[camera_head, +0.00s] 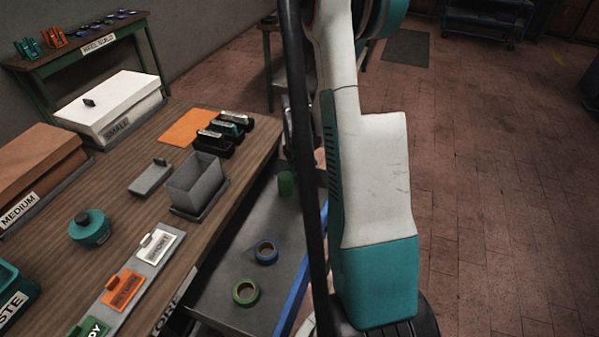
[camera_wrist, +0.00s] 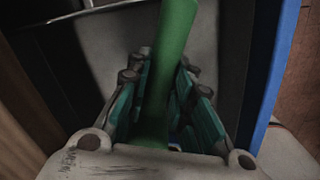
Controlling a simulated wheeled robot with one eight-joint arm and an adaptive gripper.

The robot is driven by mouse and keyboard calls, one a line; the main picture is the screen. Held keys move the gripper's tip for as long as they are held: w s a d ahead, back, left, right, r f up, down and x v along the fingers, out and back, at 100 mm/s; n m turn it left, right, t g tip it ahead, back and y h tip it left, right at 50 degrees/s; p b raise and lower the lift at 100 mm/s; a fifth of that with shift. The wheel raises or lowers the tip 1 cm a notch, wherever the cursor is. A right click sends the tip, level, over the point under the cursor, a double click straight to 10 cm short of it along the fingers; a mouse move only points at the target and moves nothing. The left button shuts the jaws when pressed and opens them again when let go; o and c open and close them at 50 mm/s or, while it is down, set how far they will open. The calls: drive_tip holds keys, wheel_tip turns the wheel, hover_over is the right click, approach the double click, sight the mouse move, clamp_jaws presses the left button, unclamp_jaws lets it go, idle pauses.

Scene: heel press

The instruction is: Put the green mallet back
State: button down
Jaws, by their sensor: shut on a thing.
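The green mallet (camera_wrist: 172,45) shows in the wrist view as a long green bar running between the fingers of my gripper (camera_wrist: 162,78). The gripper is shut on it. The bar leans slightly and runs out of the top of the picture. In the head view a green piece (camera_head: 287,183) shows beside my arm, over the grey cart shelf; it looks like part of the mallet. I cannot tell whether the mallet touches the shelf.
The grey cart shelf (camera_head: 215,303) has a blue edge and holds a blue-rimmed roll (camera_head: 266,252) and a green-rimmed roll (camera_head: 246,292). The wooden table (camera_head: 150,250) at left carries a grey open bin (camera_head: 196,185), labelled boxes and tags. Open floor lies at right.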

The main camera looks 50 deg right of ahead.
drive_tip(key=shift+f+b, duration=0.4)
drive_tip(key=shift+f, duration=0.1)
drive_tip(key=c, duration=1.4)
unclamp_jaws()
drive_tip(key=shift+r, duration=0.1)
drive_tip(key=r+p, duration=0.1)
drive_tip(key=r, duration=0.3)
drive_tip(key=r+p, duration=0.2)
drive_tip(key=r, duration=0.2)
drive_tip(key=r+p, duration=0.2)
drive_tip(key=r, duration=0.3)
drive_tip(key=shift+a+r, duration=0.1)
drive_tip(key=shift+a, duration=0.2)
